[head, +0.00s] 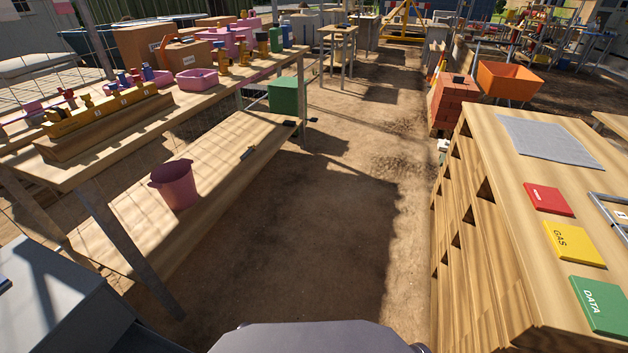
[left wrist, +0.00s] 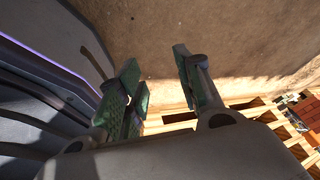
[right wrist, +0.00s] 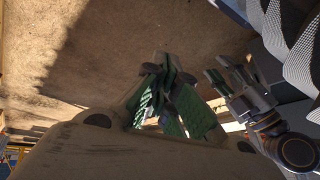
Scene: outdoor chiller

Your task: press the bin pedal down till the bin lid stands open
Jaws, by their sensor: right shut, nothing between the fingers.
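A green box-shaped bin (head: 288,96) stands by the far end of the left workbench in the head view. A small dark piece (head: 313,120) sticks out low beside it; I cannot tell whether it is the pedal. No raised lid can be made out. Neither gripper shows in the head view. My left gripper (left wrist: 158,70) is open and empty over bare ground in the left wrist view. My right gripper (right wrist: 163,66) is shut and empty in the right wrist view, with my left gripper to its right. Both are apart from the bin.
A workbench (head: 150,125) with a lower shelf holding a pink bucket (head: 176,186) lines the left. A wooden cabinet (head: 500,230) with coloured plates stands close on the right. The dirt aisle (head: 310,230) between is clear. Bricks (head: 453,102) lie farther right.

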